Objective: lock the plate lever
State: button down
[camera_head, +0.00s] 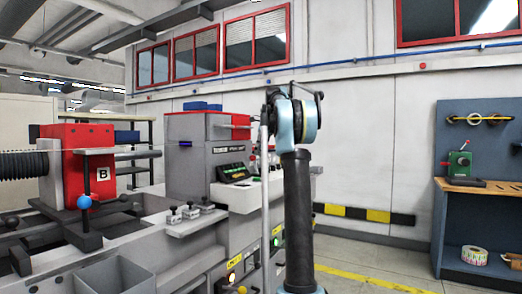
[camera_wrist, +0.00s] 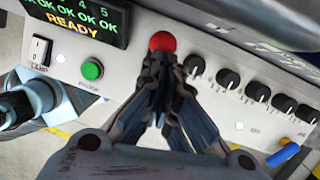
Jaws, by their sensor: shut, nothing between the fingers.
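In the wrist view my gripper (camera_wrist: 160,62) is shut and empty. Its fingertips appear at the lower edge of a red round button (camera_wrist: 162,41) on a light control panel; I cannot tell whether they touch it. A short blue handle (camera_wrist: 282,155) shows at the lower right of the wrist view, apart from the fingers. In the head view a dark upright lever with a blue ball (camera_head: 84,202) stands before the red block marked B (camera_head: 103,173) at the left. I cannot tell which of these is the plate lever. My gripper is not discernible in the head view.
The panel has a READY display (camera_wrist: 75,20), a green button (camera_wrist: 92,69), a white rocker switch (camera_wrist: 40,52) and a row of black knobs (camera_wrist: 228,79). A blue workbench (camera_head: 476,185) stands at the far right. Open floor lies between it and the machine.

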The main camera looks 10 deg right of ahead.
jog(key=s+d+v, duration=0.1)
jog(key=v, duration=1.1)
jog(key=shift+d, duration=0.45)
jog(key=shift+r, duration=0.1)
